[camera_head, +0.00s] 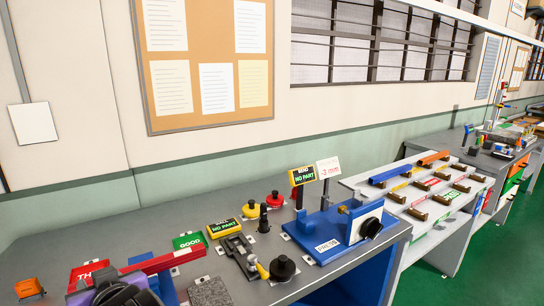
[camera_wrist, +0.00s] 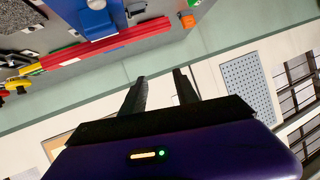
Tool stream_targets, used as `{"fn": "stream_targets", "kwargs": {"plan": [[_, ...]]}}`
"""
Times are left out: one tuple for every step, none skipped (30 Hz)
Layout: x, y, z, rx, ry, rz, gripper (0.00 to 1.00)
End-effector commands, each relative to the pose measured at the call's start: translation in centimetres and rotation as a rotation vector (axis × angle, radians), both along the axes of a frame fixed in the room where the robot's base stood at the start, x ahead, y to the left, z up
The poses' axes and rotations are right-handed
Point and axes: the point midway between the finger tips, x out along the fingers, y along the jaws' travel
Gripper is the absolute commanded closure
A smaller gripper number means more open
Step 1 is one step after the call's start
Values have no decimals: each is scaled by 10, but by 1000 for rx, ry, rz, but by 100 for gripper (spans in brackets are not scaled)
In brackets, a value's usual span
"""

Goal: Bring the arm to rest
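My gripper (camera_wrist: 160,76) shows in the wrist view with two dark fingers apart and nothing between them. They point over a tilted view of the bench and wall, clear of any object. In the head view, a purple and black part of my arm (camera_head: 118,293) shows at the bottom left edge, in front of the workbench (camera_head: 215,205). The fingers cannot be made out there.
A red bar (camera_head: 160,262) lies near my arm; it also shows in the wrist view (camera_wrist: 105,40). A blue press (camera_head: 322,238), a black knob (camera_head: 283,267) and NO PART displays (camera_head: 224,228) stand on the bench. A rack (camera_head: 400,211) of coloured profiles stands at right.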

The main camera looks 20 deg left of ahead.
Motion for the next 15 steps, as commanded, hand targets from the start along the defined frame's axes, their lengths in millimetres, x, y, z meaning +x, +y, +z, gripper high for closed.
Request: {"fn": "stream_targets", "kwargs": {"plan": [[0,-12,-8,52,-2,-14,64],[1,-19,-9,85,-10,-24,64],[3,-30,-12,126,-21,-40,64],[4,-39,-14,157,-28,-54,64],[5,-48,-16,185,-35,-68,64],[7,-62,-19,220,-48,-91,64],[8,-73,-21,246,-57,-109,64],[9,-84,-24,268,-64,-128,64],[11,-99,-27,297,-77,-155,64],[11,-111,-30,317,-87,-175,64],[12,-124,-33,334,-96,-198,64],[12,-141,-37,356,-108,-227,64],[12,-154,-40,372,-119,-250,64],[12,-168,-43,385,-130,-274,64],[11,-186,-48,401,-142,-307,64]]}}
